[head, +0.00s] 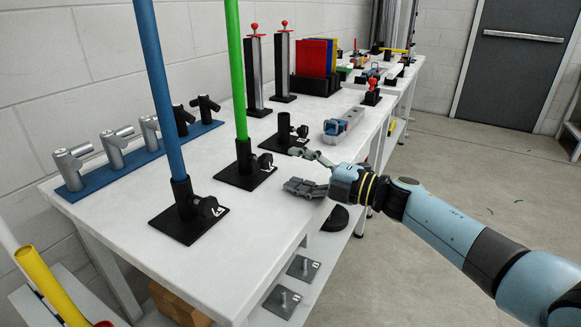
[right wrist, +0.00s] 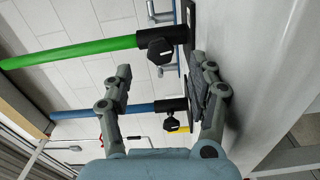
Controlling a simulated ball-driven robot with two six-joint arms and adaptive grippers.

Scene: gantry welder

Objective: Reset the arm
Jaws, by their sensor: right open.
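My right gripper (head: 302,170) reaches in from the right, just above the front edge of the white table (head: 215,255). Its fingers are spread and nothing is between them. In the right wrist view its two grey fingers (right wrist: 160,82) stand apart. Beyond them show the green pole (right wrist: 75,52) and the blue pole (right wrist: 85,113) in black holders. In the head view the green pole (head: 236,70) and the blue pole (head: 160,90) stand upright, left of the gripper and apart from it. An empty black holder (head: 284,130) stands close behind the gripper. My left gripper is not in view.
A grey and blue tool (head: 343,124) lies on the table behind my gripper. Grey and black pipe fittings (head: 115,145) stand on a blue strip by the wall. Square plates with bolts (head: 283,300) sit on a lower shelf. The floor (head: 470,170) at right is open.

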